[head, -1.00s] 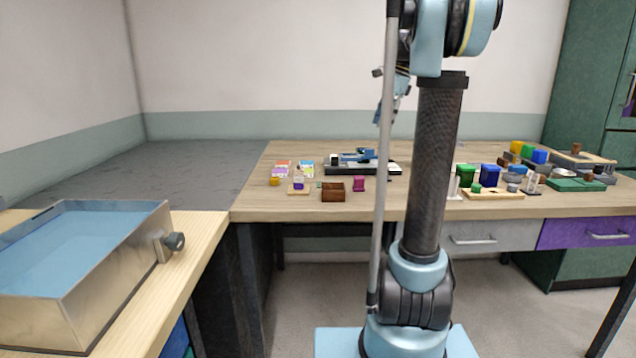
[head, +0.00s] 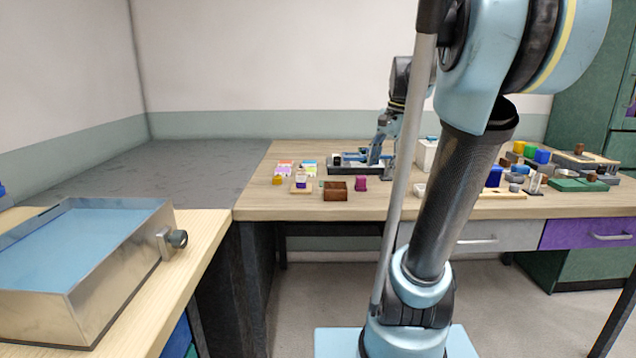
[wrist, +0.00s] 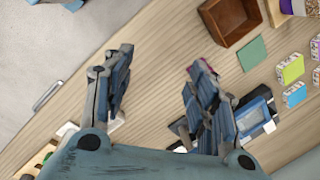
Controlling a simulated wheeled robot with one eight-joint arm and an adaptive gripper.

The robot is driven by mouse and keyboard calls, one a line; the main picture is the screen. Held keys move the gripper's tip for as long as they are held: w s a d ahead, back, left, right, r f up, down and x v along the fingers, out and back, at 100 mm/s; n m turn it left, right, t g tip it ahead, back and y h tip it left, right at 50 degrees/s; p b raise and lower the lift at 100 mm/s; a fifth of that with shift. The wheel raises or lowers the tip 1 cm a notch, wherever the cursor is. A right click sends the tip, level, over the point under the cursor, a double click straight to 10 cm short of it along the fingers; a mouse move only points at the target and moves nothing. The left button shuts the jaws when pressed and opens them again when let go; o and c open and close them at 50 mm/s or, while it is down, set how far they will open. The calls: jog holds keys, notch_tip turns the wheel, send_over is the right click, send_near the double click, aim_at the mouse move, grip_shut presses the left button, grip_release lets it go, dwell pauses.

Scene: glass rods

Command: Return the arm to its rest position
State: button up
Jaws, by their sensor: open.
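My gripper (wrist: 160,88) is open and empty in the wrist view, its two fingers apart above the wooden bench. In the head view my gripper (head: 382,150) hangs over the bench near the dark tray with a blue device (head: 350,163). In the wrist view that blue device (wrist: 254,114) is partly hidden by the right finger. My upright arm link covers part of the bench in the head view.
A brown box (head: 335,190) and a magenta block (head: 360,184) stand near the bench's front. Several coloured bins and blocks stand to the right, near a green tray (head: 580,185). A metal basin (head: 110,270) with blue inside is at left. Bare floor lies before the bench.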

jog(key=s+f+n+t+h, duration=0.1)
jog(key=s+f+n, duration=0.9)
jog(key=s+f, duration=0.8)
notch_tip(320, 180, down, 4)
jog(key=shift+s+a+r+h, duration=0.15)
jog(key=shift+a+h, duration=0.05)
jog(key=shift+h, duration=0.2)
jog(key=shift+w+f, duration=0.2)
jog(key=shift+w, duration=0.25)
